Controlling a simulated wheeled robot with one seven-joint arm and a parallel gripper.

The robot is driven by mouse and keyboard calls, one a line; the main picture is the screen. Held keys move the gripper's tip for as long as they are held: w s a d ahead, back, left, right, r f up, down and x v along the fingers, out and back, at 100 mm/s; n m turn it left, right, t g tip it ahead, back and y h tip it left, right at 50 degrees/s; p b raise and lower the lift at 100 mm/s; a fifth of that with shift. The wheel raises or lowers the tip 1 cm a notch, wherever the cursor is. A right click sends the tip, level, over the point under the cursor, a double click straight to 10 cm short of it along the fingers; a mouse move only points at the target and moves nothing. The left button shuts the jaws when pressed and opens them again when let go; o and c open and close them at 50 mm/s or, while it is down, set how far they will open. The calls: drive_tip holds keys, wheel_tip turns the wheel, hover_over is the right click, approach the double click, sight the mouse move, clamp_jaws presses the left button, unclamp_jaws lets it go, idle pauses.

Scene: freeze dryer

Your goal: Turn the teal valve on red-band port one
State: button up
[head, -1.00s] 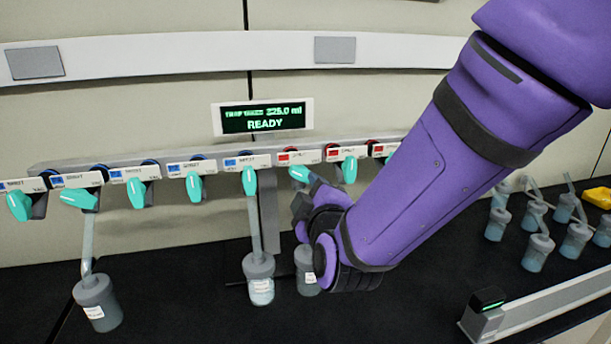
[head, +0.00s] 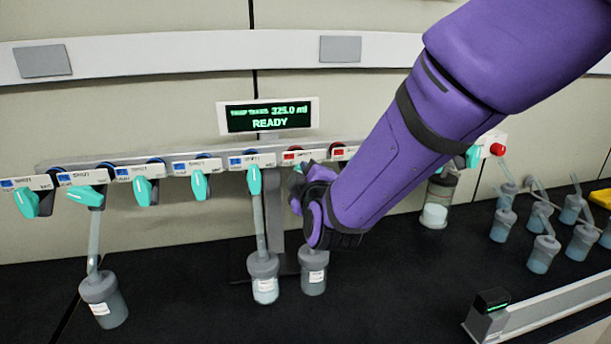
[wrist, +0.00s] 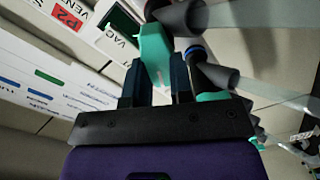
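My gripper (wrist: 158,65) has its two dark fingers on either side of a teal valve handle (wrist: 155,45). The handle fills the narrow gap at the tips, so the gripper looks shut on it. In the head view my gripper (head: 300,183) is at the leftmost red-marked port label (head: 295,156) on the rail. My wrist and arm hide most of that valve. A red "P2" label (wrist: 68,20) shows at the upper left of the wrist view. Another teal handle (wrist: 213,97) is just right of the right finger.
Several blue-marked ports with teal handles (head: 143,190) line the rail to the left. Flasks (head: 263,278) hang or stand below the rail. A display (head: 268,116) reads READY. A red button (head: 497,149) is at the rail's right end. More small flasks (head: 542,253) stand at right.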

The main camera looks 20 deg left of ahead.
clamp_jaws()
drive_tip(key=m, duration=0.6)
drive_tip(key=shift+w+d+r, duration=0.1)
drive_tip(key=shift+d, duration=0.05)
drive_tip(key=m, duration=0.5)
drive_tip(key=shift+d+m, duration=0.15)
drive_tip(key=shift+m, duration=0.25)
drive_tip(key=o, duration=0.6)
unclamp_jaws()
drive_tip(key=shift+c, duration=0.2)
